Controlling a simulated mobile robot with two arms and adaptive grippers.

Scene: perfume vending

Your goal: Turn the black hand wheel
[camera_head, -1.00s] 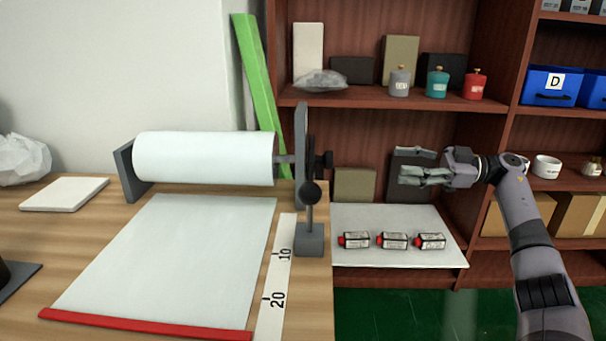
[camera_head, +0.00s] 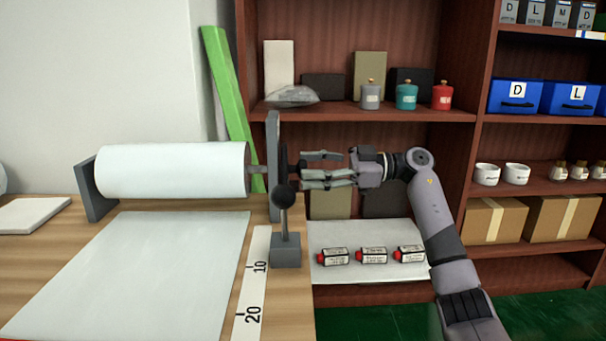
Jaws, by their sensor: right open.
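The black hand wheel (camera_head: 284,163) shows nearly edge-on at the right end of the white roll's axle, just right of a grey upright plate (camera_head: 273,130). My right gripper (camera_head: 304,168) reaches in from the right with its fingers pointing left at the wheel. Its jaws are open, one finger above the other, at about the height of the wheel's hub. The fingertips overlap or nearly meet the wheel's right side; I cannot tell whether they touch it. My left gripper is not in view.
A black ball-topped lever (camera_head: 284,196) on a grey block (camera_head: 286,250) stands in front of the wheel. The white roll (camera_head: 172,170) lies left. Shelves (camera_head: 420,115) stand behind.

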